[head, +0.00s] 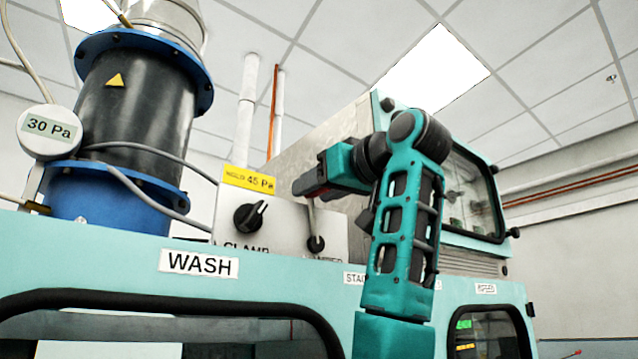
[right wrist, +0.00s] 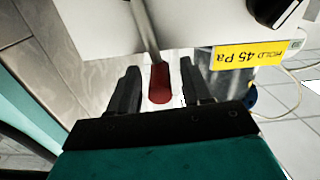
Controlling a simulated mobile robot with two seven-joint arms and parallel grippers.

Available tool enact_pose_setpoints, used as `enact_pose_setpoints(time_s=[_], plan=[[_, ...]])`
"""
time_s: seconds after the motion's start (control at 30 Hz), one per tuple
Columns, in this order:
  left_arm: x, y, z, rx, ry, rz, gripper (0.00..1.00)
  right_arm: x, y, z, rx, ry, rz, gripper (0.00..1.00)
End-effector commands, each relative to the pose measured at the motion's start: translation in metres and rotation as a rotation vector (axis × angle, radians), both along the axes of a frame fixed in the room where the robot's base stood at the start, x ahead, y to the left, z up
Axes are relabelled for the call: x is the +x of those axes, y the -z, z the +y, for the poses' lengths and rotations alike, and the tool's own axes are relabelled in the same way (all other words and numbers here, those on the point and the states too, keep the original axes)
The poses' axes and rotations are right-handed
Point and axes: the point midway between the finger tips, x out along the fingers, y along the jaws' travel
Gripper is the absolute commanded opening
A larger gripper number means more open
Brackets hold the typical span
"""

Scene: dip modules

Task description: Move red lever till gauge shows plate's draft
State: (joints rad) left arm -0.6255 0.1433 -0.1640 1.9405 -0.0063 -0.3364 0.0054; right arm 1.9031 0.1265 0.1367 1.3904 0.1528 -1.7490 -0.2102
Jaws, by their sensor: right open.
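The red lever's grip (right wrist: 160,84) lies between the two spread fingers of my right gripper (right wrist: 158,78) in the right wrist view, with a gap on each side. In the head view its metal stem (head: 312,219) rises from a dark pivot on the grey panel, and its top is hidden by my right gripper (head: 301,186). The round gauge (head: 50,130) at the left reads 30 Pa. The yellow plate (head: 249,180) on top of the panel reads 45 Pa and also shows upside down in the right wrist view (right wrist: 250,56). My left gripper is not in view.
A black clamp knob (head: 250,216) sits on the panel left of the lever. A dark cylinder with blue flanges (head: 138,105) and grey hoses stands further left. A metal housing with a window (head: 473,195) is behind my right arm. A WASH label (head: 199,263) marks the teal front.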

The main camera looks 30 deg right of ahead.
Motion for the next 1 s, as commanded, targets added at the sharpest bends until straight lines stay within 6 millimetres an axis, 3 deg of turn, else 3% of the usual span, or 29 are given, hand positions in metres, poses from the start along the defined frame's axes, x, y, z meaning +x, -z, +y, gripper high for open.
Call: enact_pose_setpoints(time_s=[0.23, 0.73, 1.0], plan=[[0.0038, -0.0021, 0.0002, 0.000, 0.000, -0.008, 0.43, 0.0005, 0.0002, 0.0002, 0.000, 0.000, 0.000, 0.48], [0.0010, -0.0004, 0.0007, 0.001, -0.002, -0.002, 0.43, 0.0000, -0.0001, 0.0002, 0.000, -0.001, 0.000, 0.00], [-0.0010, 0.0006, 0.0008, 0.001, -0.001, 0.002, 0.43, -0.0001, -0.0002, 0.0001, 0.000, 0.000, 0.000, 0.00]])
